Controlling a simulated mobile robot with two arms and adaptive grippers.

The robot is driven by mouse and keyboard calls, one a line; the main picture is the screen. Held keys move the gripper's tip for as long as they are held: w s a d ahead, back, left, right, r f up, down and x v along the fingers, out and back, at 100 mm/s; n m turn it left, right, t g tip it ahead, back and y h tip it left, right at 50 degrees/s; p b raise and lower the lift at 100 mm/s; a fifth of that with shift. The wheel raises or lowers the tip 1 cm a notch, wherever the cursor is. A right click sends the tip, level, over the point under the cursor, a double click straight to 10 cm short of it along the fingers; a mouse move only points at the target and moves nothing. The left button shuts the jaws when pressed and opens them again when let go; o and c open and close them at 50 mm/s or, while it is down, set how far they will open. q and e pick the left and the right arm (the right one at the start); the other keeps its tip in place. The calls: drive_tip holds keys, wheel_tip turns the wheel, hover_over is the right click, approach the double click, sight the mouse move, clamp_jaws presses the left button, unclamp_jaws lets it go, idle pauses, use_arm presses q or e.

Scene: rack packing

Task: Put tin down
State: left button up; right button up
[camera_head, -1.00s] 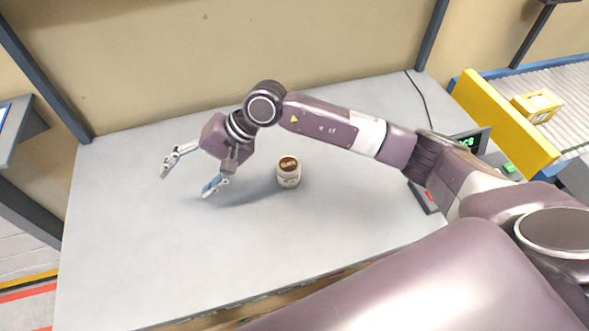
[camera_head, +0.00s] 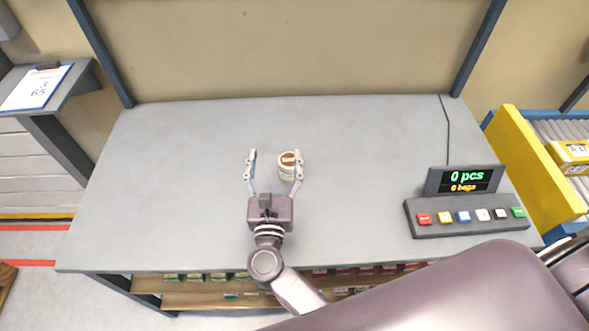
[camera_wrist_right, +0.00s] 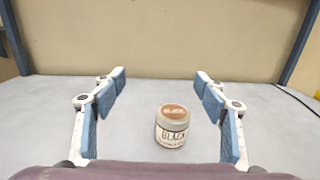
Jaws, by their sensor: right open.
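The tin (camera_head: 286,163) is a small pale round container with a brown top and a dark-lettered label. It stands upright on the grey table (camera_head: 380,150). My right gripper (camera_head: 274,158) is open, its two fingers pointing towards the back wall. In the head view the tin is by the right-hand finger, which partly overlaps it; I cannot tell whether they touch. In the right wrist view the tin (camera_wrist_right: 172,126) stands between the open fingers, nearer the right-hand one, with a gap visible on both sides. My left gripper is not in view.
A counter display (camera_head: 464,180) with a row of coloured buttons stands at the table's right. Beyond it is a yellow-sided conveyor (camera_head: 535,165) with a yellow box. A shelf with packed goods (camera_head: 200,290) runs under the front edge. The table's left half is clear.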

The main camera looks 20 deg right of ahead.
sight(290, 164)
drive_tip(key=shift+m+g+h, duration=0.4)
drive_tip(key=shift+m+h, duration=0.2)
drive_tip(key=shift+h, duration=0.1)
drive_tip(key=f+b, duration=0.3)
drive_tip(key=s+d+f+b, duration=0.1)
drive_tip(key=f+b, duration=0.1)
drive_tip(key=f, duration=0.1)
drive_tip(key=s+d+f+b, duration=0.1)
drive_tip(key=f+b, duration=0.2)
drive_tip(key=f, duration=0.1)
drive_tip(key=shift+f+b, duration=0.1)
drive_tip(key=shift+b, duration=0.2)
drive_tip(key=shift+w+d+r, duration=0.2)
drive_tip(key=shift+w+r, duration=0.15)
drive_tip(key=shift+w, duration=0.15)
drive_tip(key=shift+w+d, duration=0.1)
drive_tip(key=shift+w, duration=0.2)
drive_tip(key=x, duration=0.6)
drive_tip(key=shift+b, duration=0.3)
drive_tip(key=c, duration=1.5)
drive_tip(key=shift+o, duration=0.2)
